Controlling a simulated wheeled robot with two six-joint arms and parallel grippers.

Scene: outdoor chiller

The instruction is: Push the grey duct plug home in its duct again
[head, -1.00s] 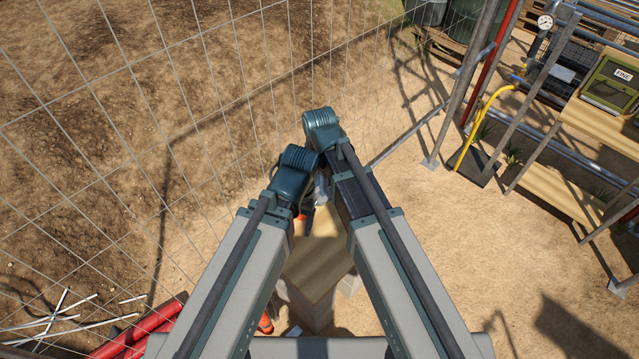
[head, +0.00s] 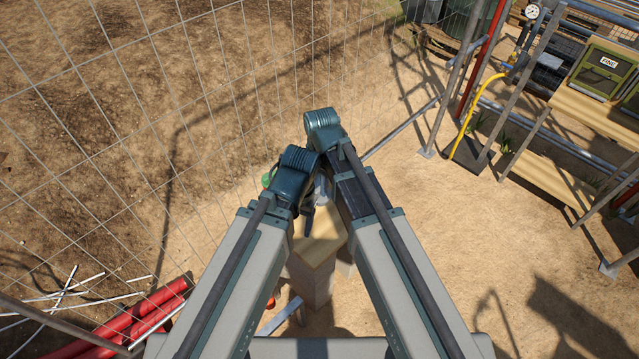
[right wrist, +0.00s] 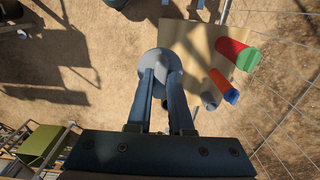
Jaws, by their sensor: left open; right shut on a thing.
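In the right wrist view my right gripper (right wrist: 161,82) is shut on the grey duct plug (right wrist: 158,62), a round grey disc with a raised grip. A grey duct (right wrist: 209,100) shows to its right, at the edge of the wooden top, with its end open. The plug is apart from the duct in the picture; the height between them is unclear. In the head view my left gripper (head: 307,220) is open over the wooden top, its fingers dark and partly hidden. The right gripper's fingers are hidden there behind my arms.
The wooden top (head: 322,247) sits on a block pillar. A wire fence (head: 215,90) runs close behind; bare sand lies right.

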